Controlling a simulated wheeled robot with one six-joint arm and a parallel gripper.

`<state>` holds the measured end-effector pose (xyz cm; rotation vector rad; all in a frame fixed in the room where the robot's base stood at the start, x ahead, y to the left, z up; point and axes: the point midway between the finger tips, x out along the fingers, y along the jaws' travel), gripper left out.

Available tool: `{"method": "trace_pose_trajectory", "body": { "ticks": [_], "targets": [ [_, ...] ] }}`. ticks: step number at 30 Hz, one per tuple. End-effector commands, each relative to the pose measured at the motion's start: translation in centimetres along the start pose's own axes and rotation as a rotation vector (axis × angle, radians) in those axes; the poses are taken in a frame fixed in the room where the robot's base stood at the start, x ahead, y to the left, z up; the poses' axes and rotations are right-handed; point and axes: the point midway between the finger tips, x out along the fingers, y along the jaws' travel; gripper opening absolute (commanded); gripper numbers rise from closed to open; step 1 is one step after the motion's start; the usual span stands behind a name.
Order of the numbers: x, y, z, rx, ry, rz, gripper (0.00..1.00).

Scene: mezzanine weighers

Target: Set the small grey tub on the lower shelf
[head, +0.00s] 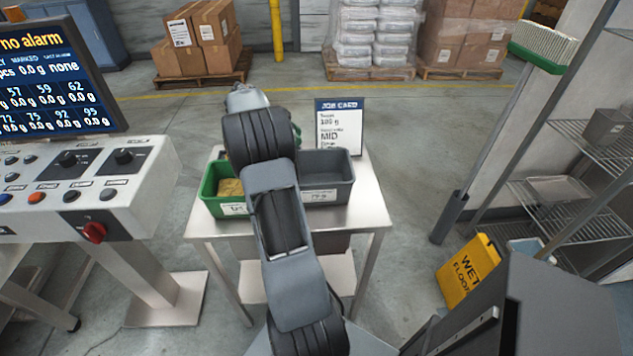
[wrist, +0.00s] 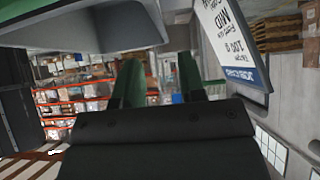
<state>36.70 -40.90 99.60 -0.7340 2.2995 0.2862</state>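A grey tub (head: 325,178) with a white label stands upright on the small steel table (head: 368,208), right of a green tub (head: 212,197). The green tub holds tan contents and is partly behind my arm. The table has a lower shelf (head: 338,270), partly hidden by my arm; a dark shape shows above it. My gripper is mostly hidden behind my arm in the head view. In the wrist view its green fingers (wrist: 157,80) stand apart with nothing between them. A grey surface (wrist: 50,22) fills the top left there; I cannot tell which tub it is.
A job card (head: 339,126) stands behind the grey tub and close by in the wrist view (wrist: 232,45). A control console (head: 70,190) is left. A wire rack (head: 585,185) with a dark grey bin (head: 606,127) and a yellow wet-floor sign (head: 468,270) are right. Floor behind the table is clear.

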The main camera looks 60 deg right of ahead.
Motion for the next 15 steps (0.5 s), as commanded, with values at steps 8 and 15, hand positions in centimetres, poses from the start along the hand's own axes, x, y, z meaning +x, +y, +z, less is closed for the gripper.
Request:
{"method": "trace_pose_trajectory", "body": {
  "ticks": [8, 15],
  "targets": [
    [3.2, 0.0, 0.0, -0.002, -0.002, 0.0, 0.37],
    [4.8, 0.1, 0.0, -0.004, -0.001, 0.002, 0.37]
  ]
}}
